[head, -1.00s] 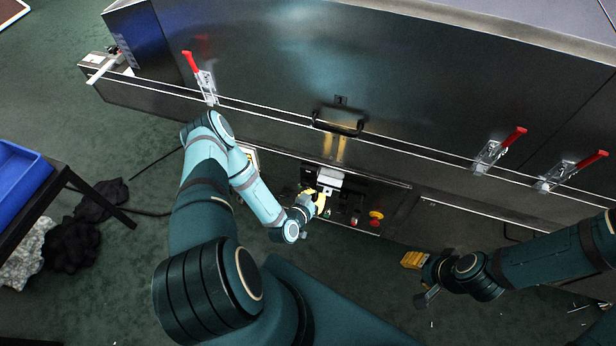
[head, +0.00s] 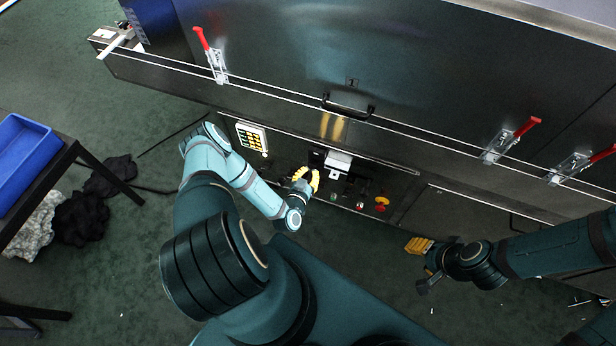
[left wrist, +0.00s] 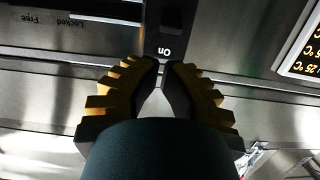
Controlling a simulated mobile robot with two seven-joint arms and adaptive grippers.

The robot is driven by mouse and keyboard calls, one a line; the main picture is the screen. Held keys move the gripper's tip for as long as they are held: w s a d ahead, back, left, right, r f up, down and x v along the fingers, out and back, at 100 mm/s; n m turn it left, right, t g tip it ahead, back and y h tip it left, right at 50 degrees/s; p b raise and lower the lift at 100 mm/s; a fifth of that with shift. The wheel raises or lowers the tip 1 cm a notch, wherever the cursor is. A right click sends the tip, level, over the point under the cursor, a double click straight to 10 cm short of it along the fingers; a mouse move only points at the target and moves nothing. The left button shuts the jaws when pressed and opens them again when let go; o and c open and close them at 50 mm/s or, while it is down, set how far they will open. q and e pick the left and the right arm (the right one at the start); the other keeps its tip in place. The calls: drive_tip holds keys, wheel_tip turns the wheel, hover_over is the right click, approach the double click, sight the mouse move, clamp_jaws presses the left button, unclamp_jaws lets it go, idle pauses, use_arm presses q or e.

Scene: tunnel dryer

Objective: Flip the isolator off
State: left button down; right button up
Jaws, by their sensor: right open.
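In the left wrist view a black switch (left wrist: 172,17) sits at the top edge, with an "On" label below it that reads upside down. It appears to be the isolator; its upper part is cut off. The yellow-and-black fingers of my left gripper (left wrist: 161,64) point at the panel just below that label, their tips close together; any gap is unclear. In the head view my left gripper (head: 309,172) is at the lower control panel, beside a light grey box (head: 338,161). My right gripper (head: 419,262) is open, apart from the panel at the right.
A lit display (head: 251,138) is left of the gripper; a red-and-yellow button (head: 381,204) is to the right. A black handle (head: 348,106) and red-handled clamps (head: 217,62) line the machine. A blue bin (head: 24,155) stands on a table at the left.

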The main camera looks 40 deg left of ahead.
sight(318, 157)
use_arm(q)
drive_tip(key=b+x, duration=0.1)
drive_tip(key=x, duration=0.5)
drive_tip(key=shift+w, duration=0.25)
use_arm(e)
drive_tip(key=shift+w+f, duration=0.15)
drive_tip(key=shift+f, duration=0.65)
use_arm(q)
drive_tip(key=shift+s, duration=0.2)
use_arm(e)
drive_tip(key=shift+w+r, duration=0.1)
drive_tip(key=shift+w, duration=0.05)
use_arm(q)
drive_tip(key=shift+f, duration=0.15)
use_arm(e)
drive_tip(key=shift+w, duration=0.25)
